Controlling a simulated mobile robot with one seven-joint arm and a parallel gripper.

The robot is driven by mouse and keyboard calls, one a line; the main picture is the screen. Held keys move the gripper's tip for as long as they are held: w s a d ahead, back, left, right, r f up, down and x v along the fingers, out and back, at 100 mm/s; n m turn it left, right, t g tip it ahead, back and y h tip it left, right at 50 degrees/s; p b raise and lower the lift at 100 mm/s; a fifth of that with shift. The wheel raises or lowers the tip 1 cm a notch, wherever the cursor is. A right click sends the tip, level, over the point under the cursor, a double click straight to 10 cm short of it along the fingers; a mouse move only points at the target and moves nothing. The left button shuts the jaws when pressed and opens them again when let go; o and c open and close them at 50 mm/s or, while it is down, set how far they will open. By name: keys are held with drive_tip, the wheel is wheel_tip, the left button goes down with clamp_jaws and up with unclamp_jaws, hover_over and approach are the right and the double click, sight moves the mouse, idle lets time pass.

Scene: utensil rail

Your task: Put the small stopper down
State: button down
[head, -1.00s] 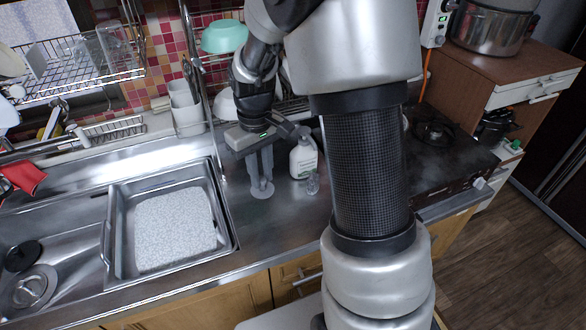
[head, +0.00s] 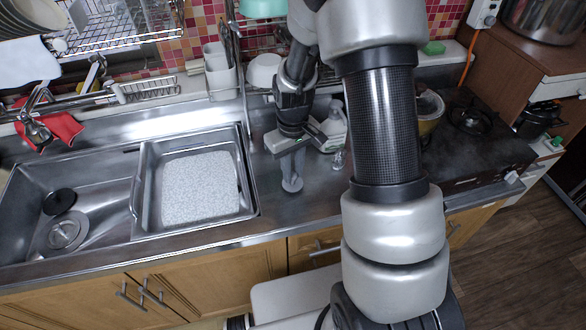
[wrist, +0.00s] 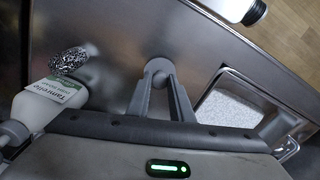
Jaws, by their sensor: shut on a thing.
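The small stopper (head: 292,184) is a pale grey round disc held at the tips of my gripper (head: 292,170) in the head view, over the steel counter just right of the sink. In the wrist view the stopper (wrist: 157,66) shows between and beyond the two grey fingertips (wrist: 158,80). My gripper is shut on it and points down. The stopper is at or close above the counter surface (head: 270,205); I cannot tell whether it touches.
In the wrist view a steel scrubber (wrist: 70,61) is near the bottle (wrist: 48,103). The sink (head: 148,195) lies left. A black disc (head: 59,201) lies inside it.

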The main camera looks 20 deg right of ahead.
drive_tip(key=shift+f, duration=0.1)
drive_tip(key=c, duration=1.6)
unclamp_jaws()
drive_tip(key=shift+o, duration=0.2)
